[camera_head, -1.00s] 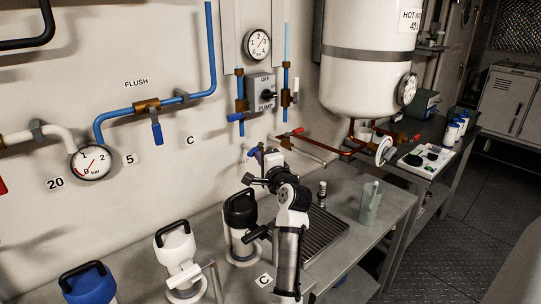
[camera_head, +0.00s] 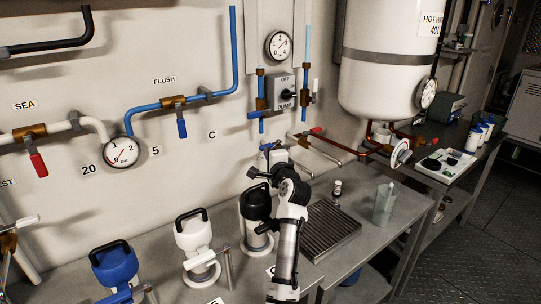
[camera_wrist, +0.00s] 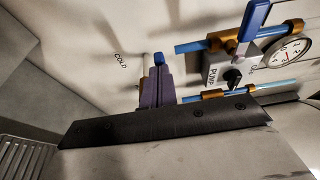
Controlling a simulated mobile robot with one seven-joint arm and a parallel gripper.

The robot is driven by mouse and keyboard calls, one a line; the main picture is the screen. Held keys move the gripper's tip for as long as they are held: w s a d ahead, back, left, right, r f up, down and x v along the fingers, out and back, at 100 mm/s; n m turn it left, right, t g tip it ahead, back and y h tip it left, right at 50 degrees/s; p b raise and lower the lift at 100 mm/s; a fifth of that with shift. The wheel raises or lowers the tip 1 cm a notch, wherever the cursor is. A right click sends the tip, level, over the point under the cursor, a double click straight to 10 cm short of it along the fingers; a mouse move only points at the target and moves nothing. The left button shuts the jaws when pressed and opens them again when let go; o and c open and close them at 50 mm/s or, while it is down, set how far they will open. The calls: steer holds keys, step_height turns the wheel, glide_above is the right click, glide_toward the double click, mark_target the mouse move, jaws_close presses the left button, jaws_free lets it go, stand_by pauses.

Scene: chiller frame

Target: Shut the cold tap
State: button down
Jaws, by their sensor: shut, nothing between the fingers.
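In the wrist view my gripper (camera_wrist: 157,80) is shut and empty, its two dark purple fingers side by side above a black bar. The blue lever of the cold tap (camera_wrist: 158,58) shows just past the fingertips, beside the COLD label (camera_wrist: 120,61) on the wall. Brass shows beside the fingers; most of the tap is hidden behind them. I cannot tell whether the fingers touch the lever. In the head view my arm reaches up over the counter toward the wall, and the tap and fingers are too small to separate clearly.
The red-levered tap (camera_head: 316,131) and its pipes stand just right of my arm. The pump switch (camera_head: 283,91) and blue pipes are above. A black-topped flask (camera_head: 256,206), a drain grate (camera_head: 330,231) and a clear beaker (camera_head: 383,204) stand on the counter (camera_head: 360,250).

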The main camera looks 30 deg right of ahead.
steer(key=shift+s, duration=0.1)
steer(key=s+a+b, duration=0.2)
steer(key=s+b, duration=0.1)
steer(key=s, duration=1)
steer(key=shift+s+a, duration=0.15)
steer(key=shift+s, duration=0.1)
